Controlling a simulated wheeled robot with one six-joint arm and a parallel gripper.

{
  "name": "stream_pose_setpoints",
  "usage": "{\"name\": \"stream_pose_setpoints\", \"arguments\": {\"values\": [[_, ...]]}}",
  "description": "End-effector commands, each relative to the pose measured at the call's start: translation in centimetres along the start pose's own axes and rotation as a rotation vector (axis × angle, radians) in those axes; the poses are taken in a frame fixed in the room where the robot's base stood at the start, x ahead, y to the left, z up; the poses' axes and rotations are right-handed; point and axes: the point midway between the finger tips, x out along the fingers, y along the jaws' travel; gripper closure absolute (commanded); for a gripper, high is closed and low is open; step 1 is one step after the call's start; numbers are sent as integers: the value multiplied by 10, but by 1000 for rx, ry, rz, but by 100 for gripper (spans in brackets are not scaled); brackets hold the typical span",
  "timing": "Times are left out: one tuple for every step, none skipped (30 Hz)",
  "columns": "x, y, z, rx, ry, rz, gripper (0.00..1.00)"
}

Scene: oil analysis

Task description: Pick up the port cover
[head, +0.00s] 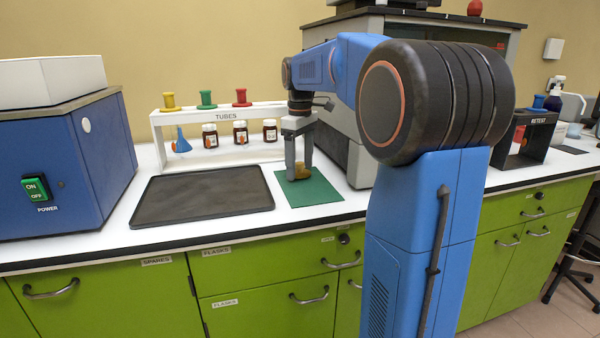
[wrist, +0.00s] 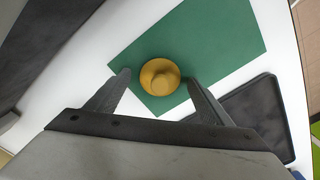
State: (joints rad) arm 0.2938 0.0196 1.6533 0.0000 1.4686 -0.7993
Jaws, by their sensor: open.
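The port cover appears to be the round yellow-brown knobbed piece (wrist: 160,77) lying on the green mat (wrist: 222,35) in the wrist view. In the head view the yellow-brown piece (head: 301,171) shows small and partly hidden at my gripper's fingers. My gripper (wrist: 157,76) is open, with one finger on each side of the piece and a visible gap to it on both sides. In the head view my gripper (head: 298,175) points down over the green mat (head: 318,190). Nothing is held.
A black tray (head: 200,197) lies left of the mat. Behind it, a white TUBES rack (head: 222,117) holds jars, a blue funnel and yellow, green and red spools. A blue machine (head: 70,165) stands at far left. A grey machine (head: 345,120) stands close right of my gripper.

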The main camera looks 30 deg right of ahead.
Motion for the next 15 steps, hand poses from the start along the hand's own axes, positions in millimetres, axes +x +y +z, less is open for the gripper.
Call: {"name": "stream_pose_setpoints", "arguments": {"values": [[2, 0, 0, 0, 0, 0, 26], [2, 0, 0, 0, 0, 0, 26], [2, 0, 0, 0, 0, 0, 26], [2, 0, 0, 0, 0, 0, 26], [2, 0, 0, 0, 0, 0, 26], [2, 0, 0, 0, 0, 0, 26], [2, 0, 0, 0, 0, 0, 26], [2, 0, 0, 0, 0, 0, 28], [2, 0, 0, 0, 0, 0, 38], [2, 0, 0, 0, 0, 0, 45], [2, 0, 0, 0, 0, 0, 52], [2, 0, 0, 0, 0, 0, 62], [2, 0, 0, 0, 0, 0, 69], [2, 0, 0, 0, 0, 0, 71], [2, 0, 0, 0, 0, 0, 71]]}}
